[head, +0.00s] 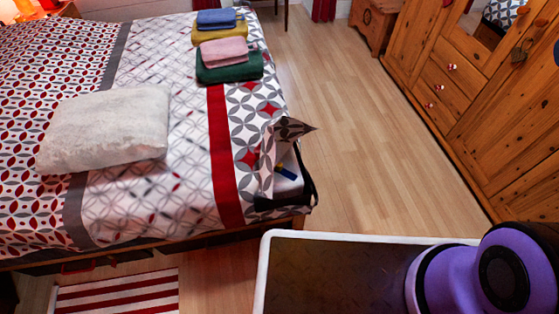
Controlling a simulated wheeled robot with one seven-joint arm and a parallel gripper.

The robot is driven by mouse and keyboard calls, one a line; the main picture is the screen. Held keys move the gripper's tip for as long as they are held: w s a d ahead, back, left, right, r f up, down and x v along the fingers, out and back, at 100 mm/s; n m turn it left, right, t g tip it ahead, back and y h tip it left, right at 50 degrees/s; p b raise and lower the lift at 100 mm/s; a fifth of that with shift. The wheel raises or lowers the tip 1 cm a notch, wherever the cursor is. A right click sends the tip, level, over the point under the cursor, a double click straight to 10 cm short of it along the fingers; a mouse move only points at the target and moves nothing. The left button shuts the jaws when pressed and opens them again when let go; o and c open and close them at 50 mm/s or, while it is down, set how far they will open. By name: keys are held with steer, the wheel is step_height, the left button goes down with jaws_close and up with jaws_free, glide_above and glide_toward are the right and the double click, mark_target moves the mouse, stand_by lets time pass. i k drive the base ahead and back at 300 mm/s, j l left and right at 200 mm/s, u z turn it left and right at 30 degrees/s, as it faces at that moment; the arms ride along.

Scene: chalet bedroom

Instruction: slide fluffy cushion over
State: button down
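A fluffy white-grey cushion (106,126) lies flat on the patterned bedspread, on the left side of the head view. It sits near the front side of the bed (150,205), partly across a grey stripe of the cover. My gripper is not in view. Only a purple and black part of my arm shows at the bottom right, well apart from the cushion.
Folded towels (230,60) are stacked along the bed's far part. A patterned bag-like item (283,150) stands at the bed's right corner. A wooden wardrobe (470,90) lines the right. Open wood floor (375,140) lies between. A striped rug (120,295) is at the bottom left.

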mark_target(113, 127)
steer(key=u, duration=1.7)
steer(key=i+j+z, duration=0.1)
steer(key=i+j, duration=0.15)
steer(key=i+j+z, duration=0.1)
steer(key=i+j, duration=0.15)
steer(key=j, duration=0.15)
steer(key=i+j+z, duration=0.1)
steer(key=j, duration=0.25)
steer(key=i+j+z, duration=0.1)
steer(key=i+j, duration=0.2)
steer(key=i+j+z, duration=0.1)
steer(key=j, duration=0.35)
steer(key=i+j+z, duration=0.1)
steer(key=i+j, duration=0.35)
steer(key=j, duration=0.35)
steer(key=i+j+z, duration=0.15)
steer(key=j, duration=0.3)
